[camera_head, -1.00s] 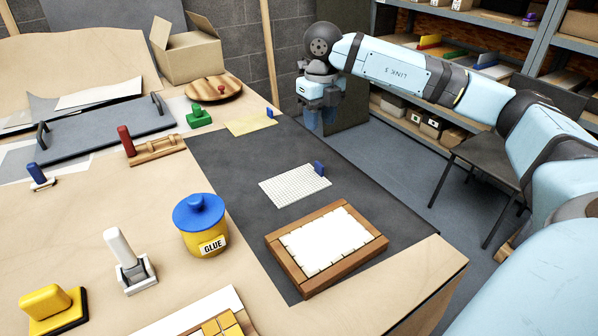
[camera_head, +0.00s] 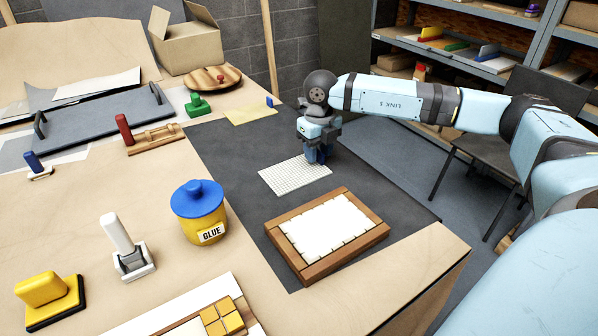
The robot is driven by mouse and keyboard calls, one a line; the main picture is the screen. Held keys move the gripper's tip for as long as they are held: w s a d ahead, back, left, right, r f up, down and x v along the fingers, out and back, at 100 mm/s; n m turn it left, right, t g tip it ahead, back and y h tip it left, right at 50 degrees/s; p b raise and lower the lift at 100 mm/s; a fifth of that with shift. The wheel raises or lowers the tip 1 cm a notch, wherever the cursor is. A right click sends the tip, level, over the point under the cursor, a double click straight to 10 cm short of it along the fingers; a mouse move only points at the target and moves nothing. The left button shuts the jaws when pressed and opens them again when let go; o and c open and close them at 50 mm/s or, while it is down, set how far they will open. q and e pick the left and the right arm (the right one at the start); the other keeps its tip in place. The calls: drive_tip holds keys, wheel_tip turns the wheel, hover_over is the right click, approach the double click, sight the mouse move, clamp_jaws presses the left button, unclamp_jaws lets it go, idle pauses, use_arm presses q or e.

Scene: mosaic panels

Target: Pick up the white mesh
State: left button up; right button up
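The white mesh (camera_head: 288,178) is a thin gridded sheet lying flat on the dark mat (camera_head: 230,150), behind the wooden frame. A blue tab stood at its back right corner in the earlier view; my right gripper now hides that spot. My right gripper (camera_head: 318,158) points down right at that corner of the mesh. Its fingers are dark and small here, so I cannot tell whether they are open or shut on the tab. The mesh still looks flat on the mat. My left gripper is not in view.
A wooden frame with a white panel (camera_head: 327,229) lies in front of the mesh. A yellow sheet (camera_head: 248,114) with a blue tab lies behind it. The glue pot (camera_head: 200,212) stands to the left. The table's right edge is close to my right gripper.

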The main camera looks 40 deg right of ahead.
drive_tip(key=shift+f, duration=0.5)
clamp_jaws()
drive_tip(key=shift+r, duration=0.15)
